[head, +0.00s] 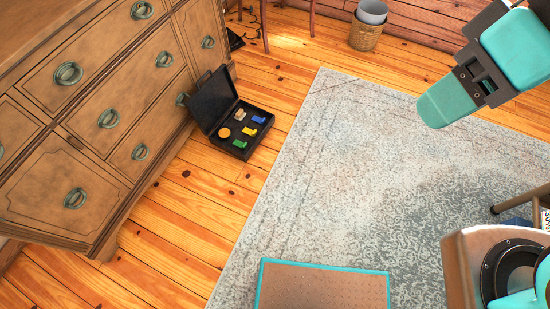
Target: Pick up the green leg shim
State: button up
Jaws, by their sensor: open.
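The green leg shim (240,144) is a small green piece in an open black case (230,120) on the wooden floor, beside the dresser. It lies near the case's front edge. My gripper (446,106) is at the upper right, above the rug and far from the case. It is open, with a teal finger pointing down and left; its other finger cannot be told apart from this side. Nothing shows in its grip.
A yellow piece (249,131), a blue piece (258,119), a round tan piece (224,133) and a beige piece (240,114) share the case. The dresser (100,110) stands left. The rug (330,160) is mostly clear, with a teal-edged brown panel (322,288) in front. A basket (366,36) stands behind.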

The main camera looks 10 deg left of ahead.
aim_at(237, 143)
jog(key=z, duration=0.6)
jog(key=i, duration=1.5)
jog(key=u, duration=0.6)
jog(key=i, duration=0.7)
jog(key=u, duration=1.4)
jog(key=i, duration=0.55)
jog(key=u, duration=0.45)
